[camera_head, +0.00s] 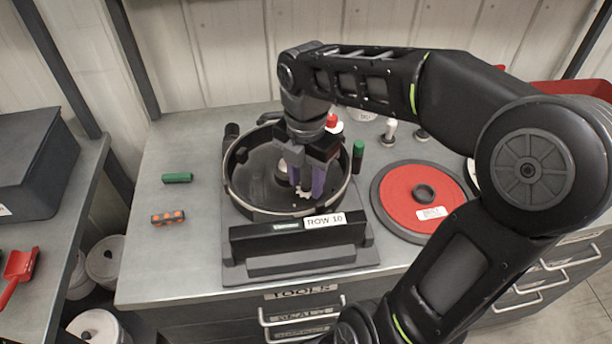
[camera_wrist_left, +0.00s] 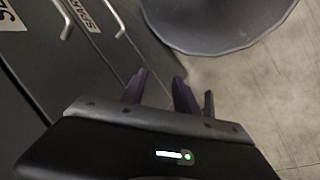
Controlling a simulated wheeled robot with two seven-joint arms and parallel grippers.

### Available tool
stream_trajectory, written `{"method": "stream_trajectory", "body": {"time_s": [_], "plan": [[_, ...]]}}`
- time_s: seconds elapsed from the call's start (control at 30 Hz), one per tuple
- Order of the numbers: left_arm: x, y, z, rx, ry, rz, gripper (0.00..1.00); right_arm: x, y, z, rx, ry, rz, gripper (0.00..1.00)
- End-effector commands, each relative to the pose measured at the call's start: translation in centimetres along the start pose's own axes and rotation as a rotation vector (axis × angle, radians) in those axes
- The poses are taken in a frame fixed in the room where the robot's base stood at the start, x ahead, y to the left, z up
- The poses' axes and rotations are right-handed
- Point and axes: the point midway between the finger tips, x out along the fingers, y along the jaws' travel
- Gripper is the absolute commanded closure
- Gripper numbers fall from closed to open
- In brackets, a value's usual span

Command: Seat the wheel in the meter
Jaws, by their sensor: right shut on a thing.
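The meter (camera_head: 233,203) is a round, dark, open bowl on a grey stand, labelled "ROW 10" at its front. My right gripper (camera_head: 306,184) reaches down into the bowl, its purple fingers shut on a small white toothed wheel (camera_head: 303,193). Only part of the wheel shows below the fingertips; I cannot tell whether it touches the bowl's floor. A pale hub (camera_head: 283,166) shows beside the fingers. My left gripper (camera_wrist_left: 159,92) is open and empty in the left wrist view, beside the drawer fronts and above the floor.
A red disc (camera_head: 400,190) with a dark rim and hub lies right of the meter. A green cylinder (camera_head: 177,178) and an orange-dotted block (camera_head: 168,217) lie left. A green-capped bottle (camera_head: 358,156) stands close behind the bowl's right rim. The bench's left front is clear.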

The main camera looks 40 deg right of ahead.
Motion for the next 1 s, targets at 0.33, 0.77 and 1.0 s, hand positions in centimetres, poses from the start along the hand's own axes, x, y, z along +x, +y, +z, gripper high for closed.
{"method": "stream_trajectory", "body": {"time_s": [0.33, 0.77, 1.0], "plan": [[0.74, -0.24, -0.09, 0.002, 0.002, 0.002, 0.64, 1.24, 0.01, -0.01, 0.0, 0.0, 0.0, 1.0], [0.62, -0.2, -0.1, 0.001, 0.003, 0.002, 0.64, 1.17, 0.01, -0.01, 0.0, 0.0, 0.0, 1.0], [0.47, -0.14, -0.1, 0.002, 0.003, 0.002, 0.64, 1.2, -0.01, 0.01, 0.001, 0.0, 0.0, 1.0]]}}
